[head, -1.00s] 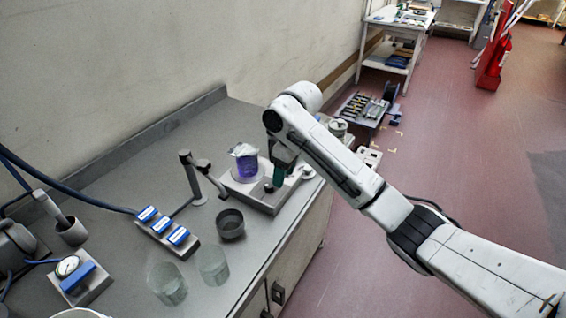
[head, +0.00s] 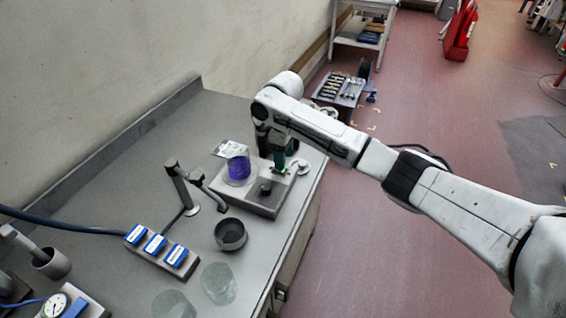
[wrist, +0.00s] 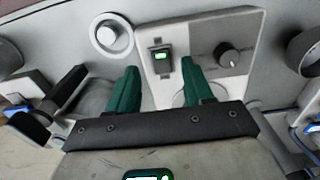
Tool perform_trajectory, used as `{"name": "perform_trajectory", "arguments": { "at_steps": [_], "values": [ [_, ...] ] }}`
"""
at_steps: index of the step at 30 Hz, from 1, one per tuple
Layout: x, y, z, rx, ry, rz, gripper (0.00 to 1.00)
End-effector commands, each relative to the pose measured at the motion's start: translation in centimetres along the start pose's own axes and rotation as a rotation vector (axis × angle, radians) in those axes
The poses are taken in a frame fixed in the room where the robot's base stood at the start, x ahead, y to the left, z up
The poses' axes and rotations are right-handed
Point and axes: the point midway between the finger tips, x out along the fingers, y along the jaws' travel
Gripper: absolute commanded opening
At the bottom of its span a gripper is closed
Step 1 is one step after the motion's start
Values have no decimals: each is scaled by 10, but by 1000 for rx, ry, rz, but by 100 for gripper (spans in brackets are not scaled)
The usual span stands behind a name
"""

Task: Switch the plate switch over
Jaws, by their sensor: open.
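The plate (head: 262,207) is a pale grey box on the bench, with a beaker of purple liquid (head: 238,168) on its top. In the wrist view, the plate's front panel (wrist: 205,22) carries the plate switch (wrist: 160,57), a dark rocker with a lit green window, and a dark round knob (wrist: 229,56) to its right. My gripper (wrist: 160,80) is open with green fingers, one either side of the switch in the picture and nothing between them. In the head view my gripper (head: 278,160) is at the plate's far right end. I cannot tell whether a finger touches the switch.
A white round fitting (wrist: 112,34) is left of the plate in the wrist view. A dark cup (head: 230,235), a stand with a bent arm (head: 183,187), a blue-topped power strip (head: 160,252) and glass beakers (head: 218,284) stand nearby on the bench.

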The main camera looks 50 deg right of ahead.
Motion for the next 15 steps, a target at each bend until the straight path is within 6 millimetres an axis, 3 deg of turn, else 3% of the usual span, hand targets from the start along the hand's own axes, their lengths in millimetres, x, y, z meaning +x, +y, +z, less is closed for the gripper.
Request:
{"name": "perform_trajectory", "arguments": {
  "at_steps": [6, 15],
  "values": [
    [30, 0, 0, 1, -1, 0, 51],
    [41, 0, 0, 0, 0, 0, 51]
  ]
}}
